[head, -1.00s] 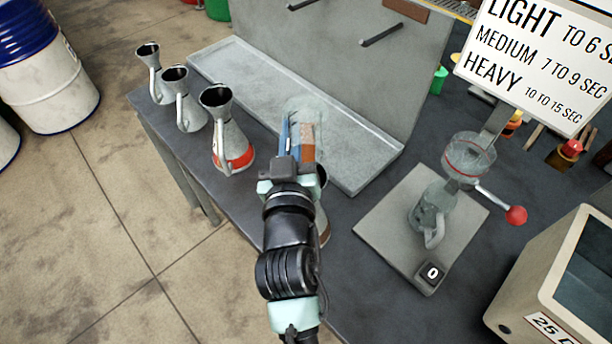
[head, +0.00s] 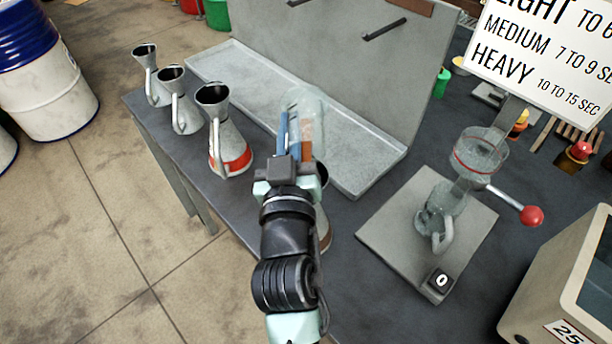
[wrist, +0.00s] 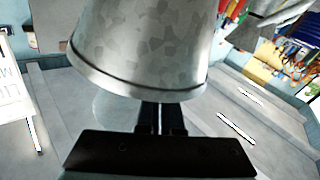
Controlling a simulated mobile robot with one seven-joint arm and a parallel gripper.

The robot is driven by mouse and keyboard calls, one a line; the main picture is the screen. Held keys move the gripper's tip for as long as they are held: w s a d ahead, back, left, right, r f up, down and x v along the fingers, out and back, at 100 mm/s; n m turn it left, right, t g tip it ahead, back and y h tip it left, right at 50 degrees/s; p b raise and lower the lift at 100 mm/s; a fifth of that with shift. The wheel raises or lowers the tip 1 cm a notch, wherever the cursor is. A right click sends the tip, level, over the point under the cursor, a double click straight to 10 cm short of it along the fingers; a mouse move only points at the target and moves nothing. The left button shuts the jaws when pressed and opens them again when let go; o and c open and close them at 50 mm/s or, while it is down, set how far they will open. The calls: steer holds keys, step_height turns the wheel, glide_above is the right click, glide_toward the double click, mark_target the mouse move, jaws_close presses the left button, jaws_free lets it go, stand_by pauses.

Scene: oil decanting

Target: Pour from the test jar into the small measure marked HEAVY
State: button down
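My gripper (head: 296,140) is shut on a clear glass jar, the test jar (head: 312,108), above the bench's front edge. The jar looks slightly tilted; its contents are hard to make out. In the wrist view my fingers (wrist: 161,118) are close together, with a faint piece of glass (wrist: 115,108) beside them. A metal measure with a brown band (head: 325,236) stands beneath, mostly hidden by my arm. A red-banded measure (head: 234,158) stands to its left. I cannot read which measure is marked HEAVY. A large metal vessel (wrist: 140,45) fills the wrist view's upper middle.
Two more metal measures (head: 183,115) (head: 155,88) stand at left. A shallow grey tray (head: 375,172) lies behind. At right a glass cup with a red line (head: 482,150) stands over a clear jug (head: 437,222) on a plate. A sign (head: 550,65) overhangs the back right.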

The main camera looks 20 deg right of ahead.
steer(key=shift+f+b, duration=0.1)
steer(key=shift+b, duration=0.45)
steer(key=shift+r+p, duration=0.3)
steer(key=shift+p, duration=0.05)
steer(key=shift+r+p, duration=0.35)
steer(key=shift+p, duration=0.85)
steer(key=shift+w+g+p, duration=0.1)
steer(key=shift+g+p, duration=0.2)
steer(key=shift+p, duration=0.85)
steer(key=g+p, duration=0.1)
steer(key=p, duration=0.3)
steer(key=f+g+y+p, duration=0.1)
steer(key=p, duration=0.2)
steer(key=shift+w+d+f+p, duration=0.1)
steer(key=shift+w+d+p, duration=0.1)
steer(key=shift+p, duration=0.2)
steer(key=shift+f+g, duration=0.3)
steer(key=shift+f, duration=0.15)
steer(key=r+g+p, duration=0.1)
steer(key=p, duration=0.3)
steer(key=shift+w+y, duration=0.1)
steer(key=shift+y, duration=0.3)
